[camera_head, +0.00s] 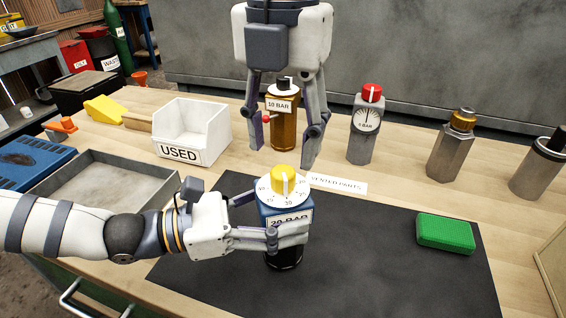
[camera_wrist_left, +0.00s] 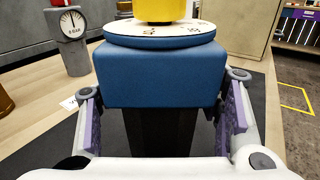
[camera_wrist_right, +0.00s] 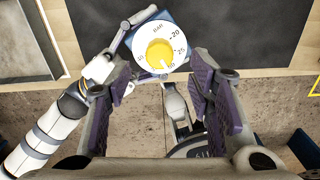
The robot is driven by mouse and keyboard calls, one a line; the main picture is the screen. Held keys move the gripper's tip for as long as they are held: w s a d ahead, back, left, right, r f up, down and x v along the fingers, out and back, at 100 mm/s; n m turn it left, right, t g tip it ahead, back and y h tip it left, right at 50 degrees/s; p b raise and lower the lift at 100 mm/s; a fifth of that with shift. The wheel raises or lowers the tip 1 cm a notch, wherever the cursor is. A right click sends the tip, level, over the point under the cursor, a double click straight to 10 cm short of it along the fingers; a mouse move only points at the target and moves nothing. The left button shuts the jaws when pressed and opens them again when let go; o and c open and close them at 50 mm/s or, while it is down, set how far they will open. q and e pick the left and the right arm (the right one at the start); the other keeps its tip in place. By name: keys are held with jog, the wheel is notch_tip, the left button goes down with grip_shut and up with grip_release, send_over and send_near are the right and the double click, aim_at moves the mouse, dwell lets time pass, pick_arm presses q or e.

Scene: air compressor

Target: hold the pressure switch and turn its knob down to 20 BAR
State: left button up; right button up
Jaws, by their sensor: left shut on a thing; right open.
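The pressure switch (camera_head: 286,211) stands upright on a dark mat. It has a blue body labelled 20 BAR, a white numbered dial (camera_wrist_left: 160,33) and a yellow knob (camera_head: 286,179). My left gripper (camera_head: 272,225) is shut around the blue body from the left; its fingers flank the body in the left wrist view (camera_wrist_left: 162,115). In the right wrist view the knob (camera_wrist_right: 160,52) has a white pointer toward the dial's lower edge, near what looks like 30. My right gripper (camera_head: 283,150) is open and empty, above and behind the switch, apart from the knob.
A brown 10 BAR unit (camera_head: 283,128) shows between my right fingers, farther back. A red-knobbed gauge unit (camera_head: 363,128) and other metal units stand right of it.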

aim_at(283, 171)
notch_tip(283, 171, down, 5)
jog(key=shift+r, duration=0.1)
jog(key=shift+c, duration=0.6)
grip_shut()
